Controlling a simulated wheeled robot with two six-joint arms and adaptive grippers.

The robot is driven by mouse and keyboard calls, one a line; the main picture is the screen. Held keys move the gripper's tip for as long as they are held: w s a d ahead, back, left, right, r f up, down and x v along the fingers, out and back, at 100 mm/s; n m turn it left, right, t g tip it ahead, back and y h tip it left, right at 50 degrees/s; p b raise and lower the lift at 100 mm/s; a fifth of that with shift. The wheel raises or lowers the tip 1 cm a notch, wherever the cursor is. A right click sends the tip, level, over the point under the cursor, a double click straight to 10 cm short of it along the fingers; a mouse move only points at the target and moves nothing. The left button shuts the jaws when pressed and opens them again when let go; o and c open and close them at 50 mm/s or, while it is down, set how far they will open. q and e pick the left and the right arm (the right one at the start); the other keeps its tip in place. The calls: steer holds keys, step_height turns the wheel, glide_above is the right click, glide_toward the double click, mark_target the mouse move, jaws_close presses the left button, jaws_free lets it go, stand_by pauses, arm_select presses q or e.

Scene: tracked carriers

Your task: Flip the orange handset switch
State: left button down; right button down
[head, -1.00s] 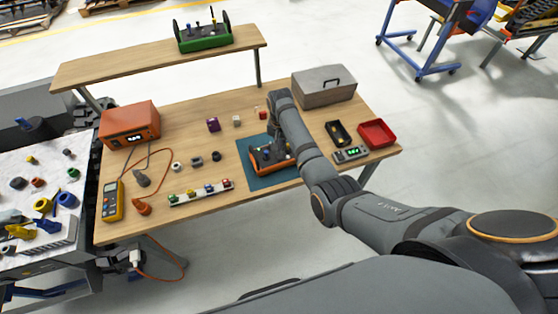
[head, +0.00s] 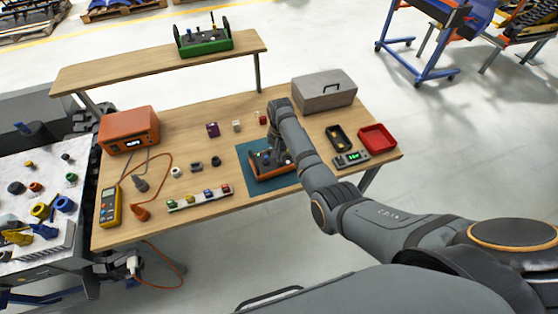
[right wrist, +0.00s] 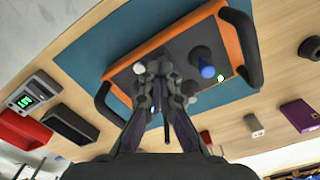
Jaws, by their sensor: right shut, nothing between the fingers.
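The orange handset (head: 272,172) lies on a teal mat (head: 251,181) at the front middle of the table. In the right wrist view, the handset (right wrist: 232,44) has an orange rim, a dark panel and black end handles. A blue-topped knob (right wrist: 207,70), a white-topped stub and a small green light show on the panel. My right gripper (right wrist: 158,74) is shut and empty, its fingertips over the panel between the white stub and the blue knob. The fingers hide part of the panel, and I cannot tell whether they touch a switch. My left gripper is not in view.
A lit grey meter (head: 351,159), a black tray (head: 338,136) and a red tray (head: 377,137) sit right of the mat. A grey case (head: 324,88) stands behind. A strip of coloured parts (head: 199,197) lies left of the mat. A green handled box (head: 205,42) sits on the shelf.

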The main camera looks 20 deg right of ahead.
steer(key=shift+s+f+b, duration=0.1)
steer(key=shift+f+b, duration=0.6)
steer(key=shift+f, duration=0.4)
stand_by(1.0)
step_height(320, 180, up, 2)
steer(key=p, duration=0.3)
steer(key=shift+r, duration=0.15)
step_height(320, 180, up, 2)
steer(key=shift+r+p, duration=0.15)
steer(key=shift+p, duration=0.95)
step_height(320, 180, up, 2)
steer(key=p, duration=0.2)
steer(key=shift+r+p, duration=0.25)
steer(key=shift+p, duration=0.15)
steer(key=shift+f, duration=0.1)
